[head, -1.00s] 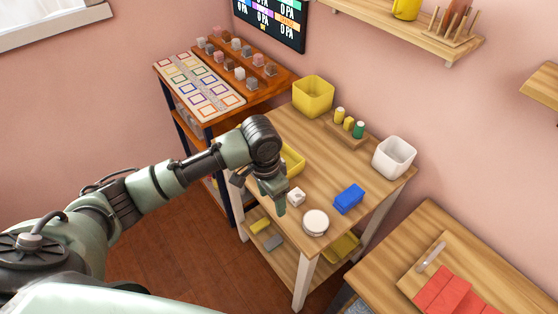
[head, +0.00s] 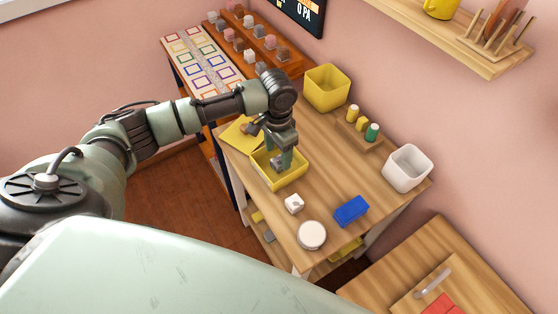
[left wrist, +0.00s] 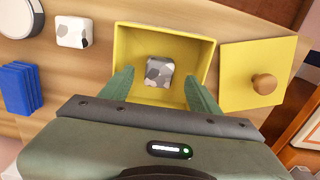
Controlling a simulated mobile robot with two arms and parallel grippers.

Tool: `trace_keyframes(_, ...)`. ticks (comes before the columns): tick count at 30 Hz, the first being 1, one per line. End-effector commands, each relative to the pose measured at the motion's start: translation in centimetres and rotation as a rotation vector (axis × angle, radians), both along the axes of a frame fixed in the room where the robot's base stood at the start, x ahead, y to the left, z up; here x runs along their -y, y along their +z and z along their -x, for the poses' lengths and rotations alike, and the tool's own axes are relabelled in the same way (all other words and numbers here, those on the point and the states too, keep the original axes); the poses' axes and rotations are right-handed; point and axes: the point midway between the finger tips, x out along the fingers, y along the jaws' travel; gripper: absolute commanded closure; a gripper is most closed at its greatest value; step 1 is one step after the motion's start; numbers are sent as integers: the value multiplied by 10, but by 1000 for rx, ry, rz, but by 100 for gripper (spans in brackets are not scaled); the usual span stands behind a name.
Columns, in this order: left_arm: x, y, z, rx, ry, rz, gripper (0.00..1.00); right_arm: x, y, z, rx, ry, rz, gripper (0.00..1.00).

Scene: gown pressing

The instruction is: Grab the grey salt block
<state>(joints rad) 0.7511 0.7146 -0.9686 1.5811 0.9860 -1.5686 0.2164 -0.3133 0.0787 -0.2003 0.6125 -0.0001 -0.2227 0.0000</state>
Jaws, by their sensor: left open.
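A grey mottled block (left wrist: 159,71) lies inside an open yellow box (left wrist: 208,45) in the left wrist view. The box also shows in the head view (head: 298,177), on the wooden table. My left gripper (head: 279,163) points down over the box. In the left wrist view its two green fingers (left wrist: 160,87) are spread apart with nothing between them in grip, and the block shows in the gap. I cannot tell from these frames how far above the block the fingertips are. My right gripper is not in view.
A yellow lid (left wrist: 262,73) with a wooden knob lies beside the box. A white block (head: 294,204), a round white container (head: 311,235) and a blue block (head: 351,211) are on the table nearby. A tall yellow bin (head: 327,88) and a white bin (head: 407,168) stand along the back.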

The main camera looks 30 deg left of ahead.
Motion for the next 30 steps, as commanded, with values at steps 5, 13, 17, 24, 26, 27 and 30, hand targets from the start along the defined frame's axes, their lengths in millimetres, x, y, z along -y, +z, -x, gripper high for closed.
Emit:
trace_keyframes(5,2,-26,3,-2,2,0,38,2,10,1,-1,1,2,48)
trace_keyframes(13,2,-39,3,0,0,-1,38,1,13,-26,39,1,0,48)
trace_keyframes(17,2,-38,3,0,0,-1,49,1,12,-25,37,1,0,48)
trace_keyframes(24,2,-38,2,1,0,0,100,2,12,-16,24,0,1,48)
trace_keyframes(26,2,-38,2,1,0,0,100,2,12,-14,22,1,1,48)
trace_keyframes(27,2,-38,2,1,0,0,100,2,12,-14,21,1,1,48)
trace_keyframes(30,2,-37,2,1,0,0,100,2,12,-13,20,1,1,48)
